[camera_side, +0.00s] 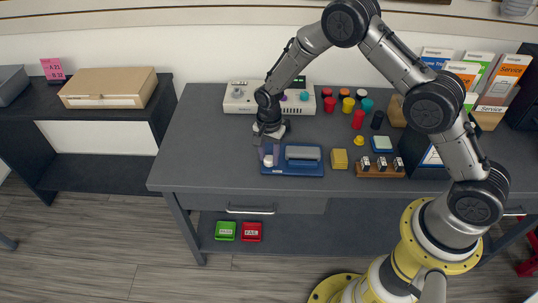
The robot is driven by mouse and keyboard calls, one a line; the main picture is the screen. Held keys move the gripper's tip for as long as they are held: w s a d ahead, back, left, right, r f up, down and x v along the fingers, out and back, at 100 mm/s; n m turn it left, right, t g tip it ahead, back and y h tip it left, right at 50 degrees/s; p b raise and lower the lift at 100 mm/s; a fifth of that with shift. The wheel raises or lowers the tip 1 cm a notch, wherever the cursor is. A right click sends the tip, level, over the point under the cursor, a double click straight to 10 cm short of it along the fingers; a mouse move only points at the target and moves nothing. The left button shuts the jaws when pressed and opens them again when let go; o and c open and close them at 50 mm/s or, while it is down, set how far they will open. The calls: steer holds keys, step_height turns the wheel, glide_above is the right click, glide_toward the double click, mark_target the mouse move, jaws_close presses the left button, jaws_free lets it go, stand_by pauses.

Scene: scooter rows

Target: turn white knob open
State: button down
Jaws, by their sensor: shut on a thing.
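A white knob (268,161) sits at the left end of a flat blue base (290,170) on the dark table. A grey block (303,153) is on the right part of the same base. My gripper (268,152) points down over the left end of the base and is shut on the white knob. The fingers partly hide the knob, and its turn angle is too small to read.
A white control box (237,106) with coloured knobs stands behind my gripper. To the right are coloured cylinders (358,119), a yellow block (340,159) and a wooden switch holder (380,173). The table's front left (205,170) is clear.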

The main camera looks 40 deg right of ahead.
mark_target(269, 158)
steer(key=n, duration=0.4)
steer(key=shift+n, duration=0.4)
steer(key=n, duration=1)
steer(key=shift+n, duration=0.4)
steer(key=shift+r+n, duration=0.1)
steer(key=shift+n, duration=2.2)
steer(key=shift+c, duration=2.2)
jaws_free()
step_height(269, 158, up, 14)
